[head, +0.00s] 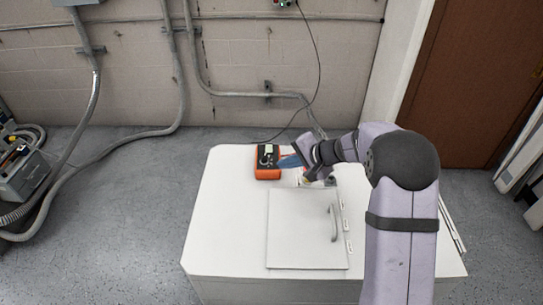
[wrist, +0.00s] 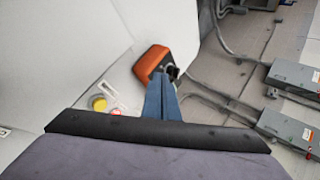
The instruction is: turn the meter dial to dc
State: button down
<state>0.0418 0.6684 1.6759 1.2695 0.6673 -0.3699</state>
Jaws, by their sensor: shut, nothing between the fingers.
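The meter (head: 268,161) is an orange and black box on the far part of the white cabinet top, left of my gripper. It shows a small pale display, and the dial setting is too small to read. In the wrist view the meter (wrist: 152,62) shows mostly its orange side. My gripper (head: 284,162) is shut and empty, with its blue fingers pointing left at the meter's right side. In the wrist view the fingertips (wrist: 161,76) overlap the meter's near dark part and hide the dial. I cannot tell whether they touch it.
The white cabinet top (head: 228,215) has free room at left. A hatch panel (head: 298,235) with a handle lies nearer. A yellow round item (wrist: 98,104) and a pale bracket-like piece (wrist: 110,87) lie beside the fingers. A dark cable (head: 320,60) hangs down the wall behind.

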aim_at(265, 161)
jog(key=x, duration=0.2)
jog(key=shift+w+a+f+p, duration=0.2)
jog(key=shift+a+p, duration=0.1)
jog(key=shift+p, duration=0.1)
jog(key=shift+w+a+r+p, duration=0.15)
jog(key=shift+w+a+p, duration=0.55)
jog(key=shift+a+p, duration=0.1)
jog(key=shift+w+a+p, duration=0.35)
jog(key=shift+w+a, duration=0.15)
jog(key=shift+a, duration=0.1)
